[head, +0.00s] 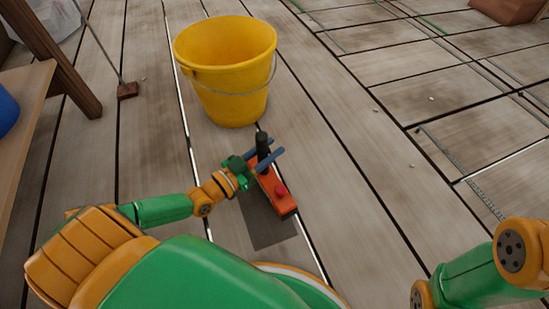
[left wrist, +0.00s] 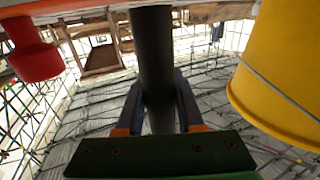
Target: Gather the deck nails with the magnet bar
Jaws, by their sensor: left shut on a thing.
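The magnet bar (head: 283,199) is an orange-red block with a black upright handle and a red knob on top. My left gripper (head: 268,157) is shut on its black handle, with the blue fingers on either side. In the left wrist view the handle (left wrist: 152,50) stands between the fingers, and the red knob (left wrist: 35,62) shows at the upper left. A dark shadow lies on the deck by the bar, which seems held above the boards. The bar's underside is hidden. I cannot make out any deck nails for certain. My right gripper is out of view.
A yellow bucket (head: 226,88) with a wire handle stands just beyond the bar; it also shows in the left wrist view (left wrist: 285,75). A wooden bench (head: 27,110) is at the left. A brown block (head: 127,90) on a rod rests nearby. Small pale specks dot the right boards.

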